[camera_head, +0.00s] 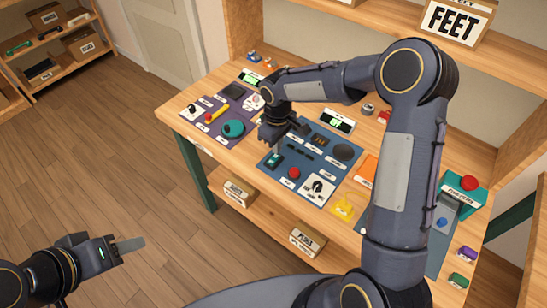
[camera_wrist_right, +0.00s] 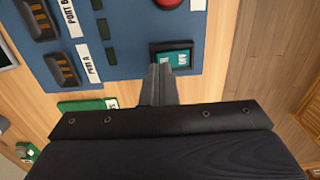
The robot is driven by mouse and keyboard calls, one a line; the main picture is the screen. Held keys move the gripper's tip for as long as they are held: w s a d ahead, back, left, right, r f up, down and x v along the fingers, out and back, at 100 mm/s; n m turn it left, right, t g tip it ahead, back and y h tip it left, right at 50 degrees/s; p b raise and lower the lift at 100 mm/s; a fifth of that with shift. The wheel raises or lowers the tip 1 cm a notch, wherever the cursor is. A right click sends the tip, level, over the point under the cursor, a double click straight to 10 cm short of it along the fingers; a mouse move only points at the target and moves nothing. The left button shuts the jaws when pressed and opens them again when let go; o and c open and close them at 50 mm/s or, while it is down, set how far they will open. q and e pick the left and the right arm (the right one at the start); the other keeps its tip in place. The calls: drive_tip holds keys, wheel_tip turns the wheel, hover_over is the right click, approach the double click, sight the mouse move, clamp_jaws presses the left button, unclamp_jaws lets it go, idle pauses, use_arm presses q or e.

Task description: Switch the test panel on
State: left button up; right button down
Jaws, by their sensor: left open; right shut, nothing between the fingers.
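A blue panel (camera_head: 270,170) lies on the wooden table in the head view. It carries a teal rocker switch (camera_head: 274,160) near its left corner, a red button (camera_head: 293,173) and a white-plated dial (camera_head: 318,188). In the right wrist view the rocker switch (camera_wrist_right: 178,60) sits in a dark frame, with white lettering too blurred to read surely. My right gripper (camera_head: 278,148) is shut and empty, its fingertips (camera_wrist_right: 162,72) at the switch's edge; I cannot tell whether they touch. My left gripper (camera_head: 128,245) is open and empty over the floor, away from the table.
A purple panel (camera_head: 222,112) with a teal knob (camera_head: 233,129) lies to the left. An orange block (camera_head: 366,167) and a yellow piece (camera_head: 344,207) lie to the right. A red button on a teal box (camera_head: 468,184) stands further right. My right arm hides part of the table.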

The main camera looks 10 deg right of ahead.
drive_tip(key=shift+f+b, duration=0.8)
drive_tip(key=shift+f, duration=0.2)
idle(0.8)
drive_tip(key=shift+r, duration=0.1)
drive_tip(key=shift+r+p, duration=2.45)
drive_tip(key=shift+r, duration=1)
drive_tip(key=s+d+r+m+t+y, duration=0.2)
drive_tip(key=s+d+r+m, duration=0.4)
drive_tip(key=s+r, duration=0.75)
drive_tip(key=s+m+t+y, duration=0.1)
drive_tip(key=s+m+t, duration=0.2)
drive_tip(key=s, duration=1.1)
drive_tip(key=shift+s+f+t+y, duration=0.15)
drive_tip(key=shift+s+t+y, duration=0.15)
drive_tip(key=shift+y, duration=0.1)
